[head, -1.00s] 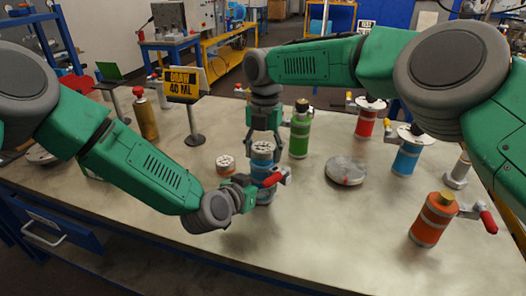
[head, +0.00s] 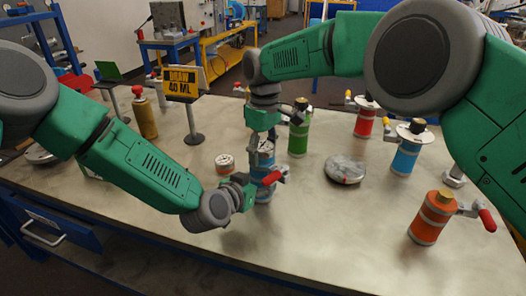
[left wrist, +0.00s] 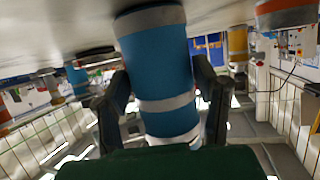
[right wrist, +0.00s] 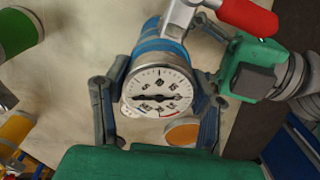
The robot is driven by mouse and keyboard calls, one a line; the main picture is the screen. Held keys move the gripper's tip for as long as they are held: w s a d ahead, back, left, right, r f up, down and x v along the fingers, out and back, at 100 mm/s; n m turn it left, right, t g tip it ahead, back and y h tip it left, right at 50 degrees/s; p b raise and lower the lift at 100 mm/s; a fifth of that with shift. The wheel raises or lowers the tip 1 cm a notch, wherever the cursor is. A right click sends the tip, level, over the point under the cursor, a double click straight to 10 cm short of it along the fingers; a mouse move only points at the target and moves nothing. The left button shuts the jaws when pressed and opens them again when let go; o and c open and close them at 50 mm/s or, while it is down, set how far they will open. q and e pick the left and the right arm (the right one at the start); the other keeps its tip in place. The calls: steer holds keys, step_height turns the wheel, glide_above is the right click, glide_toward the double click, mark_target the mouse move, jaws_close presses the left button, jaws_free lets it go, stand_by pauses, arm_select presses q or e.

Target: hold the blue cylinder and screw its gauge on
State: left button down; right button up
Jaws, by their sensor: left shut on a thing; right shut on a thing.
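The blue cylinder (head: 264,193) with grey bands and a red-handled valve (head: 272,178) stands upright near the table's middle. My left gripper (head: 252,190) is shut on its side; in the left wrist view the cylinder (left wrist: 157,62) is between the two fingers. The round white-faced gauge (right wrist: 157,95) is over the cylinder's top end in the right wrist view. My right gripper (right wrist: 158,108) is shut on the gauge from above, one finger on each side. The joint under the gauge is hidden, so I cannot tell how tightly it is seated.
A green cylinder (head: 299,135) is close behind right, a grey disc (head: 345,169) to the right. Orange (head: 432,218), blue (head: 407,152) and red (head: 365,118) cylinders stand further right. The front table is clear.

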steer(key=m, duration=0.4)
steer(key=shift+a+m, duration=0.15)
steer(key=shift+m, duration=0.25)
steer(key=m, duration=0.6)
steer(key=shift+w+m, duration=0.1)
steer(key=shift+m, duration=0.2)
steer(key=o, duration=1.3)
steer(key=shift+r, duration=2.25)
steer(key=shift+o, duration=0.2)
